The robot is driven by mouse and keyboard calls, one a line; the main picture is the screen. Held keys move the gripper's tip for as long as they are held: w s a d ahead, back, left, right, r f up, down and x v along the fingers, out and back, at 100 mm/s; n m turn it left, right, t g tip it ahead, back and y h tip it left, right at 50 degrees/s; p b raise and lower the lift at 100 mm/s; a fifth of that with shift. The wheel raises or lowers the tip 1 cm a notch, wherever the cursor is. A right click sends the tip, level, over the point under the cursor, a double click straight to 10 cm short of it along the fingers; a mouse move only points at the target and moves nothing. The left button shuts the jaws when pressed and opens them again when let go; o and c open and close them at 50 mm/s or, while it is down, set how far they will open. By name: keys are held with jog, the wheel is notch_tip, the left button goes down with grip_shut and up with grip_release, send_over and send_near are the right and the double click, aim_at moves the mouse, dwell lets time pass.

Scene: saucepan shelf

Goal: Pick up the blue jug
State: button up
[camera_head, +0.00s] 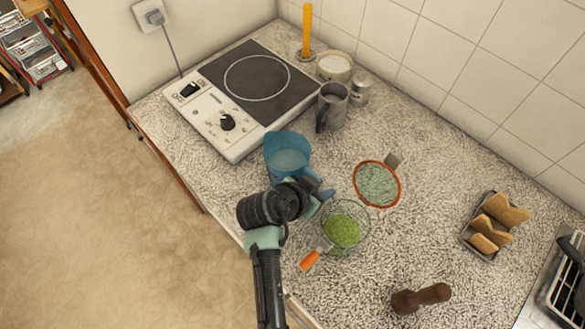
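The blue jug (286,152) stands upright on the speckled counter, just in front of the hob. It looks open at the top, and its lower right side is partly hidden by my arm's end. My gripper (318,190) is at the jug's lower right side in the picture, close to or overlapping it. I cannot tell whether it touches the jug. The fingers are small and mostly hidden by the wrist, so their opening does not show.
A glass bowl of green food (343,230), an orange-rimmed sieve (377,184) and an orange handle (310,260) lie right of my arm. Behind are a grey mug (332,108) and the hob (222,110). A toast rack (492,225) and brown pestle (420,298) are farther right.

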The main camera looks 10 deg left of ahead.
jog(key=shift+c, duration=0.3)
grip_shut()
jog(key=shift+r, duration=0.1)
dwell(1.0)
